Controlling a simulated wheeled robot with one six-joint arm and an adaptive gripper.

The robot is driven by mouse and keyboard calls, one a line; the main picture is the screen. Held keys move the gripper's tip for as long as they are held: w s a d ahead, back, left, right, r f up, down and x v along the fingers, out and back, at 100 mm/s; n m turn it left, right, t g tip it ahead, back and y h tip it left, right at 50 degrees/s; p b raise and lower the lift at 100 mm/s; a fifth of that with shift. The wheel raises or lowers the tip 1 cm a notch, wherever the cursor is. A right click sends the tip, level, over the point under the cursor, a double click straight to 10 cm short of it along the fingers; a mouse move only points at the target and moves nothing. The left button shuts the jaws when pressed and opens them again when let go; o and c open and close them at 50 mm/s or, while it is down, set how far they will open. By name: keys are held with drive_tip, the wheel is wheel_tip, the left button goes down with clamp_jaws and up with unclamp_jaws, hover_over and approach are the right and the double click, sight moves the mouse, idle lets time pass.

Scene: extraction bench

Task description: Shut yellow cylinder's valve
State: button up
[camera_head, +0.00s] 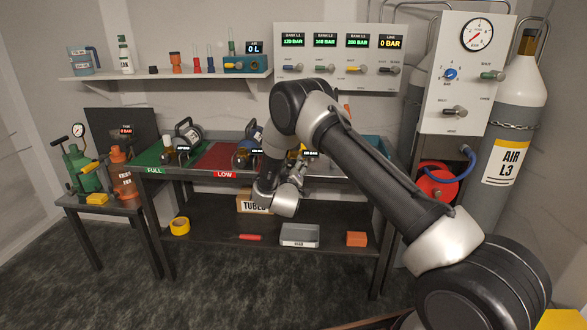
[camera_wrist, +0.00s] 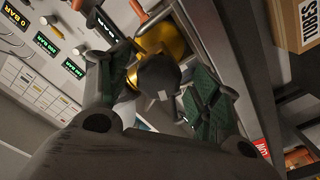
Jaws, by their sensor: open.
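The yellow cylinder (camera_wrist: 162,38) lies behind its dark valve knob (camera_wrist: 158,75) in the wrist view. My gripper (camera_wrist: 157,68) is open, with one green-padded finger on each side of the knob. The knob sits between the fingers; I cannot tell whether either pad touches it. In the head view my gripper (camera_head: 300,172) is at the bench's front edge, right of the red LOW mat. My arm hides most of the yellow cylinder there, and the valve's position cannot be read.
A wall panel (camera_head: 340,50) with valves and displays is behind. A TUBES box (camera_head: 250,203) is on the lower shelf. A large AIR L3 cylinder (camera_head: 512,120) stands at right.

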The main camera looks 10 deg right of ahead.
drive_tip(key=shift+w+d, duration=0.15)
drive_tip(key=shift+w, duration=0.2)
drive_tip(key=c, duration=1)
drive_tip(key=shift+c, duration=0.2)
